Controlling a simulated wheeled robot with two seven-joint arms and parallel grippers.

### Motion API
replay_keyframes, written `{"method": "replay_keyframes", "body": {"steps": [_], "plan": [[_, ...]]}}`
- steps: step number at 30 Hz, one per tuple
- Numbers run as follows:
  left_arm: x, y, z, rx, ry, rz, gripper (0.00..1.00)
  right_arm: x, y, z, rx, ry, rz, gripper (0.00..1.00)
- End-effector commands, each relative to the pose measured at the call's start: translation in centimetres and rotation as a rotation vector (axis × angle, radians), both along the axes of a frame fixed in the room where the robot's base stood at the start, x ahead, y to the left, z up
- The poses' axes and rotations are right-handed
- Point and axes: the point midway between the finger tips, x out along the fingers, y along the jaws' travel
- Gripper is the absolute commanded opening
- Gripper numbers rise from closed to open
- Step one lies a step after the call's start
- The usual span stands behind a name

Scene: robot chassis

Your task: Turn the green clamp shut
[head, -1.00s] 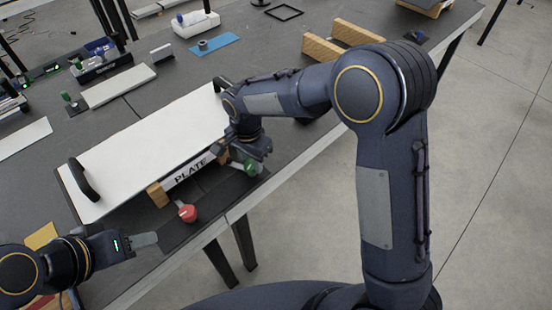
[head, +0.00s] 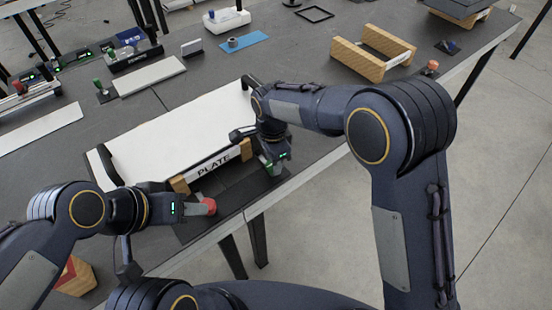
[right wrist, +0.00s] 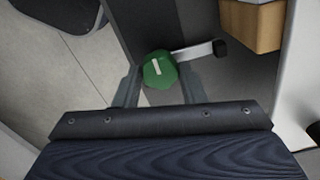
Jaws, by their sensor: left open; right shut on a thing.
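The green clamp (right wrist: 160,70) has a round green head with a pale mark and sits at the dark strip by the table edge. My right gripper (head: 275,163) is shut on it; in the right wrist view (right wrist: 157,82) a finger stands on each side of the head. In the head view the gripper mostly hides the green clamp. A red clamp (head: 209,205) sits further left along the same edge. My left gripper (head: 197,208) is open, its fingers at the red head; I cannot tell whether they touch it.
A large white plate (head: 165,140) marked PLATE lies behind the clamps, with wooden blocks (head: 179,186) at its front and black handles (head: 107,165) at its ends. A wooden frame (head: 372,66) stands at the back right. Other fixtures crowd the back left.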

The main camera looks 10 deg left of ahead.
Motion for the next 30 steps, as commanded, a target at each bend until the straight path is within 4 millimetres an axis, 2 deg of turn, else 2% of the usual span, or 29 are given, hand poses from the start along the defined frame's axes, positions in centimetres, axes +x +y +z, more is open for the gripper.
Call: {"method": "replay_keyframes", "body": {"steps": [6, 7, 12, 22, 30], "plan": [[0.0, 0.0, 0.0, 0.0, 0.0, 0.0, 0.41, 0.1, 0.0, 0.1, 0.001, -0.004, 0.0, 0.0], [0.0, 0.0, 0.0, 0.0, 0.0, 0.0, 0.41, 0.1, 0.0, 0.1, 0.001, -0.004, 0.0, 0.4], [0.0, 0.0, 0.0, 0.0, 0.0, 0.0, 0.41, 0.1, 0.0, 0.1, 0.0, -0.002, 0.0, 0.59], [0.0, 0.0, 0.0, 0.0, 0.0, 0.0, 0.41, 0.1, 0.0, 0.6, 0.002, -0.003, 0.0, 0.59], [0.0, 0.0, 0.0, 0.0, 0.0, 0.0, 0.41, 0.1, 0.0, 4.9, 0.005, -0.005, -0.001, 0.59]]}}
